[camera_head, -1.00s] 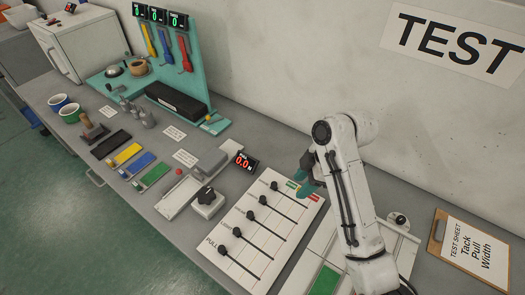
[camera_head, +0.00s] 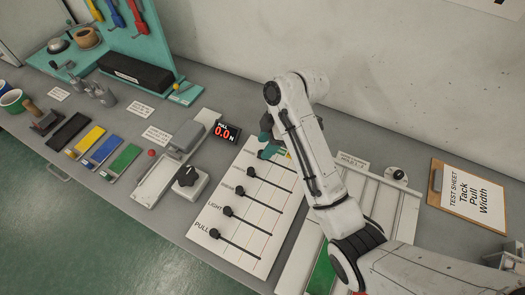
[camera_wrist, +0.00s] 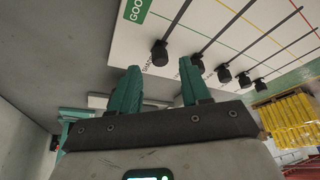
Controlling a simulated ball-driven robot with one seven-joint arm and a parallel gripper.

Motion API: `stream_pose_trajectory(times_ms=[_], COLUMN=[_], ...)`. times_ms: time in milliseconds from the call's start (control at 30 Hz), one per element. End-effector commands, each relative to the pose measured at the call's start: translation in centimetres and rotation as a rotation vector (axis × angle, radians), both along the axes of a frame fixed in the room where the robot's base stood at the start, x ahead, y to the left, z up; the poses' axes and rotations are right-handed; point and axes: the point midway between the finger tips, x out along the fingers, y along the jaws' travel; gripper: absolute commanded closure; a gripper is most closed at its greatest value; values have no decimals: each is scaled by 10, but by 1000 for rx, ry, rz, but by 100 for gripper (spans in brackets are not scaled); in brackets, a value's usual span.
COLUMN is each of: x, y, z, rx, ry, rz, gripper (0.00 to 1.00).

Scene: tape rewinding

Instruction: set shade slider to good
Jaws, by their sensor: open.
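The white slider board (camera_head: 238,245) lies on the bench with several black knobs on parallel tracks. In the wrist view, the nearest knob (camera_wrist: 159,53) stands at the near end of its track; small, hard-to-read text beside it looks like "SHADE". The green "GOOD" label (camera_wrist: 135,8) is on the board's edge, at upper left. My gripper (camera_wrist: 160,86) is open and empty, its teal fingers to either side below that knob in the picture, apparently not touching it. In the head view my gripper (camera_head: 269,150) hides that knob at the board's far edge.
The other knobs stand close by in a row, the nearest of them (camera_head: 251,171) just below my gripper. A rotary knob box (camera_head: 187,183) and the pull display (camera_head: 226,132) sit left of the board. A clipboard (camera_head: 468,192) lies right.

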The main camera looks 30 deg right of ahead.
Motion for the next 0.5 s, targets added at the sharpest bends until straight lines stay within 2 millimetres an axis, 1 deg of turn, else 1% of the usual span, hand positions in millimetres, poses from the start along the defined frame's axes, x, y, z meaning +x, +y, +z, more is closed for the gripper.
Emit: stream_pose_trajectory(times_ms=[100, 233, 333, 500], x=[2, 3, 4, 4], y=[6, 10, 11, 11], z=[-13, -23, -27, -28], rx=[-1, -1, -2, -1], ry=[0, 0, -1, -2], rz=[0, 0, -1, -1], gripper=[53, 53, 53, 53])
